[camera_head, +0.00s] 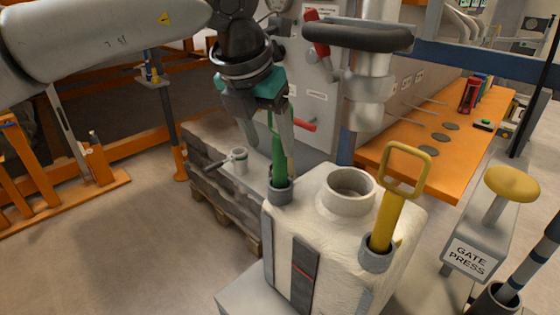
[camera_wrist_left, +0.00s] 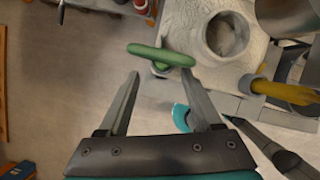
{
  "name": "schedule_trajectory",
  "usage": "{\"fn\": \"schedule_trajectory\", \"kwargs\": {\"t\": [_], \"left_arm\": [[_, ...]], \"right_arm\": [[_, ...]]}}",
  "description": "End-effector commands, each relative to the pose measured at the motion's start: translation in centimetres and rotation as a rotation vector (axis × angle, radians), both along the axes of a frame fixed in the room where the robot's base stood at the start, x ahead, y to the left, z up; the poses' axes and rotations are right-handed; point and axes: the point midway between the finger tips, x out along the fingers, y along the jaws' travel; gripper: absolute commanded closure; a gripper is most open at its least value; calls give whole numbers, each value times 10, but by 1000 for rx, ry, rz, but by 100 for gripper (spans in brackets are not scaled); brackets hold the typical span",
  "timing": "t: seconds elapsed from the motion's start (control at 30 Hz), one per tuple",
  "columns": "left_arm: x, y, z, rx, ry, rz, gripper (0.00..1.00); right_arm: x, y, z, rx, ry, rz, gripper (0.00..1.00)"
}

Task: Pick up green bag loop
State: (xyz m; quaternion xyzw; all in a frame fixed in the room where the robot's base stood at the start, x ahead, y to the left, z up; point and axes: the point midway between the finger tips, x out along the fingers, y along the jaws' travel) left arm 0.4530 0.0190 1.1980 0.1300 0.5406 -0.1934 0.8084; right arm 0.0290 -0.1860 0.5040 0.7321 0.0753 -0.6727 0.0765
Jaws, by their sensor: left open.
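The green bag loop (camera_head: 277,152) stands upright in a grey socket (camera_head: 280,190) at the near-left corner of the white bulk bag (camera_head: 335,245). My left gripper (camera_head: 272,158) reaches down over it from above. Its fingers are open, and they partly hide the loop in the head view. In the left wrist view, the green loop (camera_wrist_left: 160,54) lies across, just beyond the open fingertips of my left gripper (camera_wrist_left: 160,76). I cannot tell whether a finger touches it. My right gripper is not in view.
A yellow loop (camera_head: 390,205) stands in another socket on the bag's right, beside the round grey spout (camera_head: 347,190). A dark ring on a metal pipe (camera_head: 370,85) hangs above the bag. The GATE PRESS post (camera_head: 472,258) stands right; an orange bench (camera_head: 430,150) is behind.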

Motion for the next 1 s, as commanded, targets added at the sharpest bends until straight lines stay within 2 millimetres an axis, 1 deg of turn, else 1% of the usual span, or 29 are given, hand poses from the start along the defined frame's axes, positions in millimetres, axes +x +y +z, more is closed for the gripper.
{"fn": "schedule_trajectory", "kwargs": {"t": [0.03, 0.27, 0.4, 0.53, 0.63, 0.83, 1.0], "left_arm": [[2, -1, -5, -1, 0, 0, 34], [8, -6, -20, 0, 2, 0, 34], [15, -14, -39, 0, 1, -1, 34], [21, -16, -53, -1, 2, -1, 34], [22, -17, -57, -1, -1, -1, 34], [22, -17, -57, -2, 0, -2, 34], [22, -17, -57, -2, 0, -1, 53]], "right_arm": [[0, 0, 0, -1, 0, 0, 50], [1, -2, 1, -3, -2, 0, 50], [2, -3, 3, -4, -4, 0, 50], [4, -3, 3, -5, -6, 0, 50], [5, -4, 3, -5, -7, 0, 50], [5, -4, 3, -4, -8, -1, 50], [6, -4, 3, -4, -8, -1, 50]]}}
